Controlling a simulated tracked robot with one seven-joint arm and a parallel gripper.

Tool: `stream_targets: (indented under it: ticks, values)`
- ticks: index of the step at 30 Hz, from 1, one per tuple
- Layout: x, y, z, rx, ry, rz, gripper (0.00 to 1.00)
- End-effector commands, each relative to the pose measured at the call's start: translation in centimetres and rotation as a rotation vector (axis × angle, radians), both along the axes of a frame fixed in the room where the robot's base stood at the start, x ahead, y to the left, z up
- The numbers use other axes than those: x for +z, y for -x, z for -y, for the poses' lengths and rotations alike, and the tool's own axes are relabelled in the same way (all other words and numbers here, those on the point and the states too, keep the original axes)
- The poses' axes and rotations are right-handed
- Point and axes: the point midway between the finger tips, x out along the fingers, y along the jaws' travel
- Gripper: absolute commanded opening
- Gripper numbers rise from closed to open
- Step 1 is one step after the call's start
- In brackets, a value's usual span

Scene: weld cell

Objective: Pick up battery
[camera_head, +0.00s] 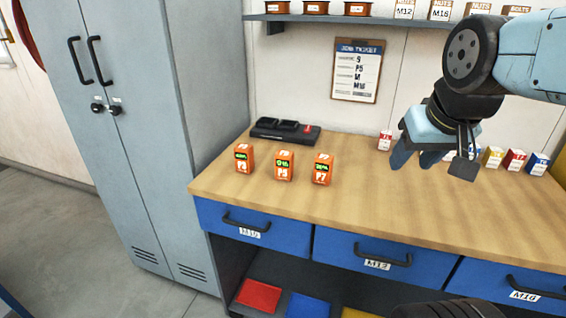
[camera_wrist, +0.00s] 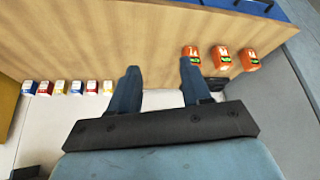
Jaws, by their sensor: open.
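Three orange batteries with lit green displays stand upright on the wooden workbench (camera_head: 400,207). The left battery (camera_head: 244,159) has a label I cannot read surely. The middle battery (camera_head: 284,166) seems marked P5, and the right battery (camera_head: 323,169) P7. The wrist view shows them at the right: the P7 battery (camera_wrist: 191,54), the middle one (camera_wrist: 222,58) and the far one (camera_wrist: 250,60). My gripper (camera_head: 416,158) is open and empty above the bench, to the right of the batteries. Its two fingers (camera_wrist: 160,70) are spread in the wrist view.
A black charger-like tray (camera_head: 285,131) with a red spot lies behind the batteries. Several small coloured boxes (camera_head: 515,160) line the wall on the right. A clipboard job ticket (camera_head: 358,71) listing P5 hangs behind. A grey locker (camera_head: 140,130) stands left. The bench front is clear.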

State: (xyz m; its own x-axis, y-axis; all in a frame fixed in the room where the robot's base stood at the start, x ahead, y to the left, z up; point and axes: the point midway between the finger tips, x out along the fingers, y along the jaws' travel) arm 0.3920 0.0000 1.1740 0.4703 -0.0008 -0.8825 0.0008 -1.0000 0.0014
Motion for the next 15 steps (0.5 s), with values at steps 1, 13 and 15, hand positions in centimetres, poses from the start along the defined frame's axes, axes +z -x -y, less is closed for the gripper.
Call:
stream_targets:
  ticks: [1, 13, 15]
  values:
    - [-0.1, -0.1, 0.0, 0.005, 0.006, -0.006, 0.53]
    - [-4.9, -2.9, 2.1, 0.279, 0.370, -0.295, 0.87]
    - [-5.7, -3.8, 2.5, 0.348, 0.466, -0.355, 0.87]
